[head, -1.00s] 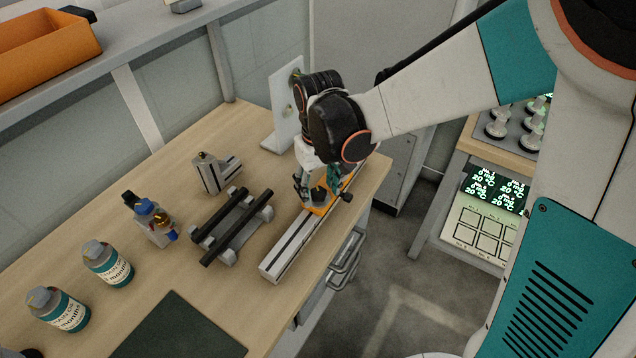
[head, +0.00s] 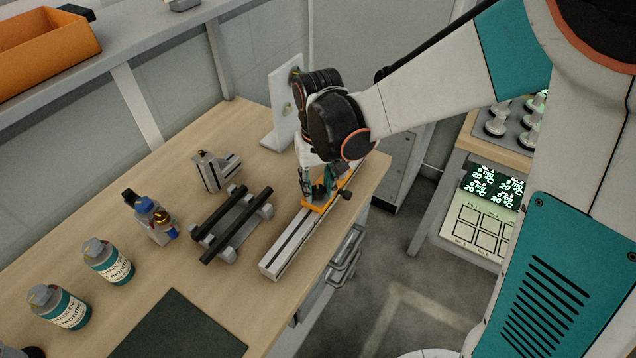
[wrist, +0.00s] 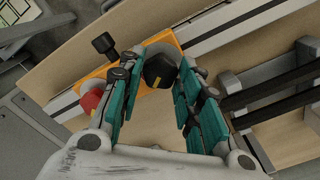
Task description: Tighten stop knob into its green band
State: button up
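A black knob (wrist: 160,70) with a yellow mark stands on an orange carriage (wrist: 170,40) on the metal rail. The carriage shows in the head view (head: 313,206), mostly covered by my gripper. In the wrist view my gripper (wrist: 159,64) points down, with one teal finger on each side of this knob. The fingertips are very close to it; whether they press on it I cannot tell. Another black knob (wrist: 104,43) sticks out from the carriage's side, also seen in the head view (head: 345,195). A red knob (wrist: 91,100) is beside my left finger. I cannot make out a green band.
The rail (head: 285,252) lies along the bench's right edge. A white upright plate (head: 283,105) is behind my gripper.

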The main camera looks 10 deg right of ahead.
aim_at(319, 188)
jog(key=o, duration=0.3)
jog(key=shift+o, duration=0.2)
jog(key=shift+n, duration=0.8)
notch_tip(319, 188, up, 14)
jog(key=p, duration=0.9)
jog(key=shift+n+p, duration=0.3)
jog(key=shift+p, duration=0.05)
jog(key=shift+f, duration=0.15)
